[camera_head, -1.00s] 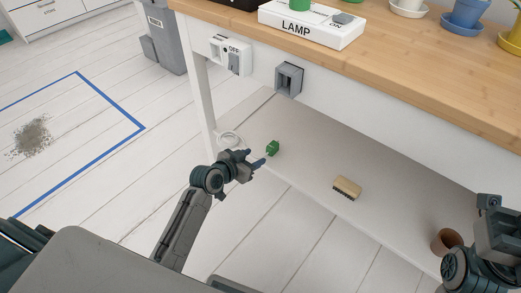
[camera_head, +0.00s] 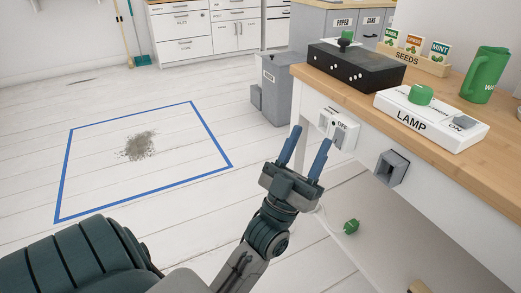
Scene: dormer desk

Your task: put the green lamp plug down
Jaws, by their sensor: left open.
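The green lamp plug (camera_head: 351,227) is a small green block lying on the pale lower shelf under the desk. My left gripper (camera_head: 311,135) has its two blue fingers spread and nothing between them. It is raised to the left of the plug and apart from it, in front of the desk's left end. A grey socket (camera_head: 391,168) is fixed to the desk's white front, above and right of the plug. The white LAMP box (camera_head: 432,118) with a green knob stands on the desk top.
A white OFF switch unit (camera_head: 338,128) sits on the desk front, just beyond my left fingers. A black box (camera_head: 356,66) and a green jug (camera_head: 484,75) stand on the desk. The blue-outlined floor area at left is open, with a grey dirt patch (camera_head: 139,146).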

